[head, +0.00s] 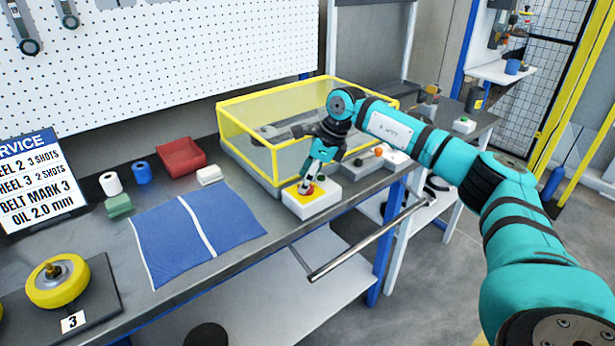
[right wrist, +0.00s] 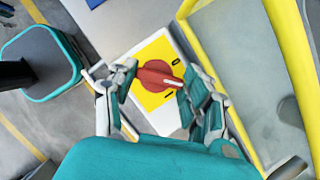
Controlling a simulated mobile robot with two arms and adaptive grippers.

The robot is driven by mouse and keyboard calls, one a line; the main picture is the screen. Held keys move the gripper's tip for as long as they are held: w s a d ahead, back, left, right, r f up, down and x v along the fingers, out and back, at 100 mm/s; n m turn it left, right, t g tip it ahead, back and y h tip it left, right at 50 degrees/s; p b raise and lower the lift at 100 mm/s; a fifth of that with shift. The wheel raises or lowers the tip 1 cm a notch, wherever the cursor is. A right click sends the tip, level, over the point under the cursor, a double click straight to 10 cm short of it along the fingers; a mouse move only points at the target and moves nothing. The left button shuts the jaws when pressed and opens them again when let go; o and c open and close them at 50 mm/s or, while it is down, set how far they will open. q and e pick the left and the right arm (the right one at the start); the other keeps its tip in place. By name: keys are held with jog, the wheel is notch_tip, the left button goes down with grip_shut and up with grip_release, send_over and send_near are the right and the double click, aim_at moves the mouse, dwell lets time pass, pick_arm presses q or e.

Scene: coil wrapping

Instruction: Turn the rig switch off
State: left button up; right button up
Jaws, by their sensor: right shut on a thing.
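The rig switch is a red rotary knob (right wrist: 150,77) on a yellow plate (right wrist: 155,53) on a white box (head: 314,206) at the bench's front edge. My right gripper (head: 307,185) reaches down onto the knob from above. In the right wrist view my right gripper (right wrist: 155,82) has its fingers on both sides of the knob, shut on it. The knob's white pointer faces right, between two dark marks on the plate, a round one above and a bar below. The fingers partly hide the knob in the head view. My left gripper is not in view.
A yellow-framed clear guard (head: 245,135) stands just behind the switch box. A blue cloth (head: 195,230) lies to its left, with a red bin (head: 181,157) behind. A metal rail (head: 365,243) sticks out from the bench front. A yellow wheel (head: 57,282) stands front left.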

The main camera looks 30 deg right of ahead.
jog(key=n, duration=0.2)
jog(key=n+g+y, duration=0.1)
jog(key=n, duration=0.1)
jog(key=shift+w+r+n, duration=0.1)
jog(key=shift+w+n, duration=0.1)
jog(key=shift+n, duration=0.1)
jog(key=n+g, duration=0.1)
jog(key=n, duration=0.1)
jog(key=n+g, duration=0.1)
jog(key=n, duration=0.2)
jog(key=shift+g, duration=0.3)
jog(key=o, duration=1.2)
jog(key=shift+c, duration=0.2)
jog(key=v, duration=1.2)
jog(key=shift+d, duration=0.15)
